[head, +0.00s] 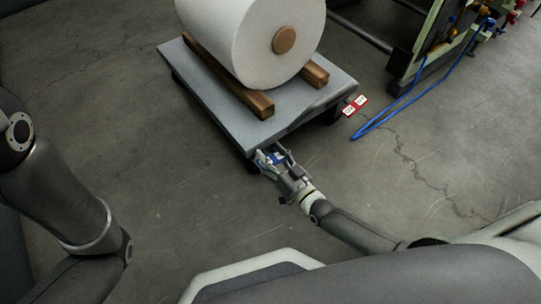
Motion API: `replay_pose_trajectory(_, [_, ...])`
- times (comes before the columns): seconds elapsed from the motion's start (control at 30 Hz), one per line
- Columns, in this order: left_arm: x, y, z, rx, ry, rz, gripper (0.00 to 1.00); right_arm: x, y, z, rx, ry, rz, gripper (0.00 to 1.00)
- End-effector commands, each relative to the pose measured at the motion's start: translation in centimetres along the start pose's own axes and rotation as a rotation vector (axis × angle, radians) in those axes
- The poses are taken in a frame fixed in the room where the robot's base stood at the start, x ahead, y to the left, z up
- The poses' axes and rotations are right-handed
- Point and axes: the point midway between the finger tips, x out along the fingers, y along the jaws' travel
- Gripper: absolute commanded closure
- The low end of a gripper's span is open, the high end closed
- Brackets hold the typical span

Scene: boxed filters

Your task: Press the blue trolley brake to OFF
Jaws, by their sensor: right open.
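A grey flat trolley (233,104) stands on the concrete floor at the top middle. It bears a big white roll (240,40) resting on two wooden beams (235,80). A small blue part (275,158), which looks like the brake, shows at the trolley's near corner, partly hidden by my right gripper (271,156). My right gripper is open, with its fingers at or around the blue part; I cannot tell whether they touch it. A red and white label (355,105) sticks out at the trolley's right side; its text is too small to read. My left gripper is out of view.
A green machine frame (440,45) with coloured fittings stands at the upper right. A blue hose (385,122) loops from it onto the floor, right of the trolley. The floor (190,200) left and in front of the trolley is clear.

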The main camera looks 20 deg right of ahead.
Motion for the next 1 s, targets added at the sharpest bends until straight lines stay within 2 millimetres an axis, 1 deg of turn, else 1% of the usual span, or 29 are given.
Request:
replay_pose_trajectory(0.03, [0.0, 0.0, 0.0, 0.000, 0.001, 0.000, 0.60, -0.1, 0.1, 0.2, 0.000, -0.005, 0.002, 0.37])
replay_pose_trajectory(0.3, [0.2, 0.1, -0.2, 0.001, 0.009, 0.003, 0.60, -0.1, 0.1, 0.2, 0.000, -0.005, 0.003, 0.02])
replay_pose_trajectory(0.33, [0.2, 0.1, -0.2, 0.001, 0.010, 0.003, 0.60, -0.1, 0.1, 0.2, 0.000, -0.005, 0.003, 0.00])
replay_pose_trajectory(0.77, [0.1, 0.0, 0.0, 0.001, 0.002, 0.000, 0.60, -0.3, 0.1, 0.1, -0.001, -0.003, 0.001, 0.00])
replay_pose_trajectory(0.87, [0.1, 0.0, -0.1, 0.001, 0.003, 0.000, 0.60, -1.1, 0.1, 0.1, 0.000, -0.003, 0.001, 0.00])
replay_pose_trajectory(1.0, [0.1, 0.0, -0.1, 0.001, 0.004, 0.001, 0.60, -3.2, 0.1, 0.2, -0.001, -0.004, 0.002, 0.00])
